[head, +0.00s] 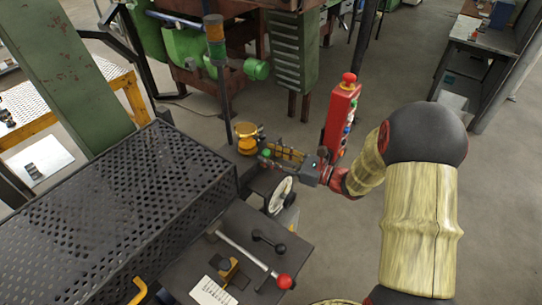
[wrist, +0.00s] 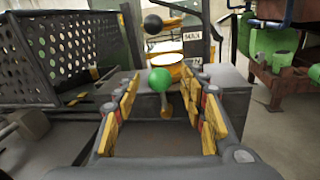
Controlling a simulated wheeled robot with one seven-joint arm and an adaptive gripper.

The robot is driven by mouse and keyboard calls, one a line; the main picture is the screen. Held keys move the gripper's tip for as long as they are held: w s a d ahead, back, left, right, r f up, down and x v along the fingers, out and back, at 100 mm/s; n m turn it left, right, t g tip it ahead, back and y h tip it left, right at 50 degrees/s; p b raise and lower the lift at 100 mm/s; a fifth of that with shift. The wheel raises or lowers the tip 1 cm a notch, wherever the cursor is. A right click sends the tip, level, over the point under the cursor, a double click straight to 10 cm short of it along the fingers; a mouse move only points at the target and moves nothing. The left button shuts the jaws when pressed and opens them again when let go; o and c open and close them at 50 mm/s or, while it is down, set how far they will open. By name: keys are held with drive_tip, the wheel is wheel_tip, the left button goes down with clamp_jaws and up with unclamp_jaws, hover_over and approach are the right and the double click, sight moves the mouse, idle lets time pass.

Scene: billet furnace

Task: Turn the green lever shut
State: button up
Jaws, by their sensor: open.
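The green lever shows as a green ball knob (wrist: 160,79) on a short stem in the wrist view, in the gap between my fingertips. In the head view the green knob (head: 266,153) is at the far left end of my fingers. My gripper (wrist: 170,95) is open, with yellow-padded fingers to the left and right of the knob. Neither finger visibly touches the knob; how deep it sits between them is unclear. My gripper (head: 282,154) reaches in from the right in the head view. The lever's lower stem and pivot are partly hidden.
A pale handwheel (head: 281,195) is just below my gripper. A red button box (head: 341,118) stands close behind my wrist. A red-knobbed lever (head: 284,281) is in front.

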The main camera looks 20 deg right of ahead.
clamp_jaws()
idle(0.5)
idle(0.4)
